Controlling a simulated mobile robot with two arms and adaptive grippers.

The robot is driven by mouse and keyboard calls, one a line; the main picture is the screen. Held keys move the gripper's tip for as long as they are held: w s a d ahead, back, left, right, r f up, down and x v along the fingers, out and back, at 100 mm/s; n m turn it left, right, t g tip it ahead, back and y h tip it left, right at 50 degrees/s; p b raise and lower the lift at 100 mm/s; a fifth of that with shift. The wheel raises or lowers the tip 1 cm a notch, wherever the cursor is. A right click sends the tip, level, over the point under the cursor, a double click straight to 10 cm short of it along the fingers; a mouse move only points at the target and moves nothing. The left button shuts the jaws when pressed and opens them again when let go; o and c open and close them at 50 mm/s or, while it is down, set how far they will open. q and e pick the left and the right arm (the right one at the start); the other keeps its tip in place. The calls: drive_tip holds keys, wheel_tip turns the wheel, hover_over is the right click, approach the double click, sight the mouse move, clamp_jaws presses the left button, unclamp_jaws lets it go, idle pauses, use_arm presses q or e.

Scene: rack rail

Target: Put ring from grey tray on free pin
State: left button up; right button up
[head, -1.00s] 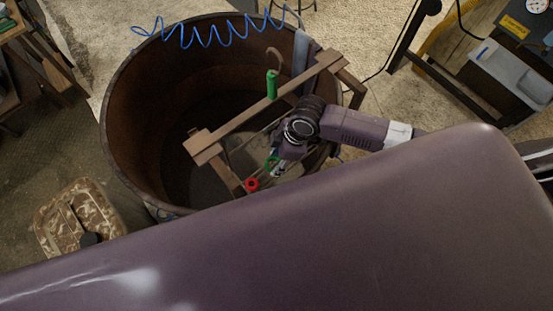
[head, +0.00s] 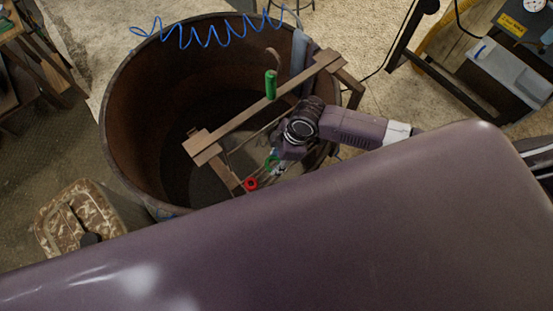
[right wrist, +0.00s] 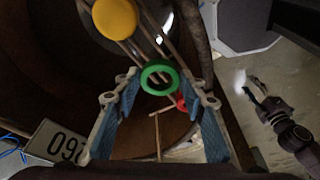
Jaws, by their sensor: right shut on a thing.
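My right gripper (right wrist: 160,85) is shut on a green ring (right wrist: 159,64), held between its blue-padded fingertips. In the head view the right gripper (head: 275,165) hangs over the wooden rack and the green ring (head: 270,159) shows small at its tips. A red ring (head: 251,184) is on the rack just left of and below it; it also shows in the right wrist view (right wrist: 182,104), behind the green ring. A yellow disc (right wrist: 115,18) sits across thin rods. I cannot tell which pin is free. My left gripper is not in view.
A large rusty tub (head: 130,110) surrounds the rack, and its wooden rail (head: 235,125) crosses the opening. A green-handled hook (head: 271,84) stands at the rail. A light grey tray (head: 485,55) lies at the upper right. A camouflage-patterned container (head: 75,210) stands at the left.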

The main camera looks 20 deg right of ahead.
drive_tip(key=shift+f+b, duration=0.8)
drive_tip(key=shift+f, duration=0.55)
drive_tip(key=o, duration=1.2)
